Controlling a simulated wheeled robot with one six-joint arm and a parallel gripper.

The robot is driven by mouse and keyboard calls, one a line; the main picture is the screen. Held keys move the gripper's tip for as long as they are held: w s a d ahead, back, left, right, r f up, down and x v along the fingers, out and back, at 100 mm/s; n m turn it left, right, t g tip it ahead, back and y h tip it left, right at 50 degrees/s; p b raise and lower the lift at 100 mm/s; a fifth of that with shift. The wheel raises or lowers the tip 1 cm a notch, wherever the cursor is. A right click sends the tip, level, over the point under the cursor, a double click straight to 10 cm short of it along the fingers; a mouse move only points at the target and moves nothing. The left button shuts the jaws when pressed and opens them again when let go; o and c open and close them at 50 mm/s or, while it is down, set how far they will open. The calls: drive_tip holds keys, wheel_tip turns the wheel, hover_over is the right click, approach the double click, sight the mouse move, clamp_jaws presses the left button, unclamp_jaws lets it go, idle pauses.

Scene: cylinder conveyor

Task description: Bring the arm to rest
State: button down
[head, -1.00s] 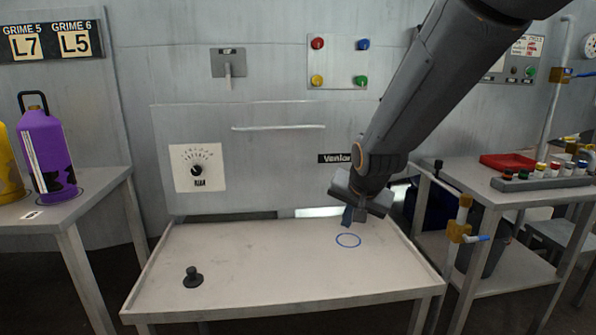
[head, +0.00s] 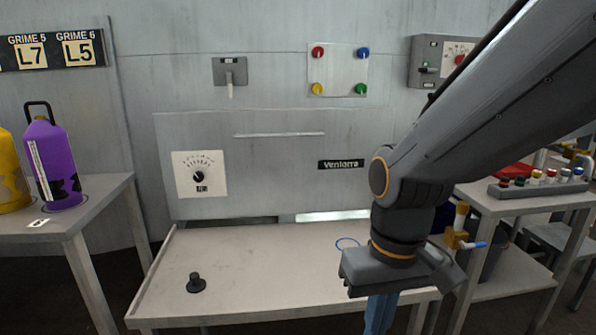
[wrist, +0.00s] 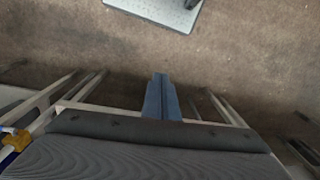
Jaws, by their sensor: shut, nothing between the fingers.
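My arm comes in from the upper right in the head view and bends down at its wrist. My gripper (head: 380,312) points down over the front right part of the pale tray table (head: 255,285), with its blue fingers together and empty. The wrist view shows the blue fingers (wrist: 161,98) closed side by side above brown floor. Part of the blue ring mark (head: 347,243) on the table shows just left of my wrist.
A black knob (head: 196,283) stands on the table's left. A purple canister (head: 52,165) and a yellow one (head: 12,180) stand on the left table. A right-hand bench (head: 500,196) holds a rack of small bottles (head: 540,186). A wall panel (head: 290,150) rises behind the table.

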drive_tip(key=d+r+m+p, duration=0.2)
drive_tip(key=d+r+p, duration=0.5)
drive_tip(key=p, duration=0.6)
drive_tip(key=shift+s+d+r+h, duration=0.15)
drive_tip(key=shift+d+r+h, duration=0.05)
drive_tip(key=shift+d+h, duration=0.1)
